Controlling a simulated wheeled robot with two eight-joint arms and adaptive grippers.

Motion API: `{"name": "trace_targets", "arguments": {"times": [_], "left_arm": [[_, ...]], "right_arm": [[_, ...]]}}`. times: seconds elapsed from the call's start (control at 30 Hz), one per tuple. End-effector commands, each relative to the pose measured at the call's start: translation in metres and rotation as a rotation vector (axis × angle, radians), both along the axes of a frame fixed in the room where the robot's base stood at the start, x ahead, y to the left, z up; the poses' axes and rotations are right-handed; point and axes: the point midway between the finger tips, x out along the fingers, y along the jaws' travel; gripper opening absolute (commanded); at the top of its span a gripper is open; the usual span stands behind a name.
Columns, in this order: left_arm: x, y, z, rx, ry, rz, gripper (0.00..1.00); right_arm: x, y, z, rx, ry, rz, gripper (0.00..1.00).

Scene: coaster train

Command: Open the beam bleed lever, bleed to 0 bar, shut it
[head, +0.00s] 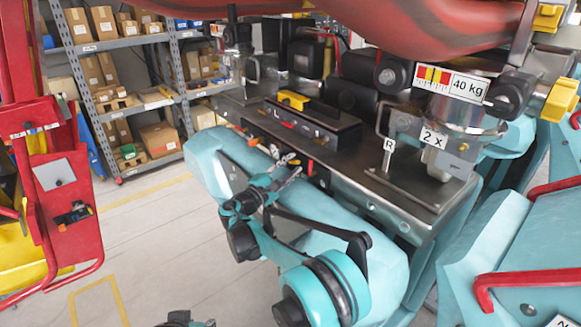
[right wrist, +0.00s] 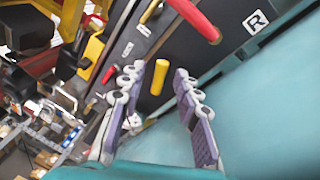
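My right gripper (head: 289,167) is at the front face of the dark beam unit (head: 400,195), beside a row of small coloured levers. In the right wrist view my right gripper (right wrist: 160,73) is open, with its purple-padded fingers apart. A yellow-orange lever handle (right wrist: 159,78) shows between the fingertips; I cannot tell if it touches either one. A red curved handle (right wrist: 197,20) lies above it and a smaller red handle (right wrist: 109,74) to its left. A dark and teal part at the bottom edge may be my left gripper (head: 186,319).
A teal beam cover (head: 225,160) runs close under my right arm. A yellow-topped block (head: 293,100) sits behind the levers. Shelves with boxes (head: 115,80) and a red stand (head: 62,185) are left. Floor between is clear.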

Motion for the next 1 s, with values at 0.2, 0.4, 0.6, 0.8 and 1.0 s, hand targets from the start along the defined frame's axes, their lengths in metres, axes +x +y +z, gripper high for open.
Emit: {"name": "trace_targets", "arguments": {"times": [0.2,0.4,0.6,0.8,1.0], "left_arm": [[0.000,0.000,0.000,0.000,0.000,0.000,0.32],[0.000,0.000,0.000,0.000,0.000,0.000,0.32],[0.000,0.000,0.000,0.000,0.000,0.000,0.32],[0.000,0.000,0.000,0.000,0.000,0.000,0.32],[0.000,0.000,0.000,0.000,0.000,0.000,0.32]], "right_arm": [[-0.005,0.006,-0.001,0.000,0.000,0.002,0.32],[-0.033,0.031,-0.005,-0.001,0.000,0.004,0.32],[-0.065,0.059,-0.010,0.000,0.001,0.003,0.32],[-0.084,0.076,-0.013,0.000,0.000,0.001,0.32],[-0.089,0.080,-0.014,0.000,0.000,0.000,0.32]]}}
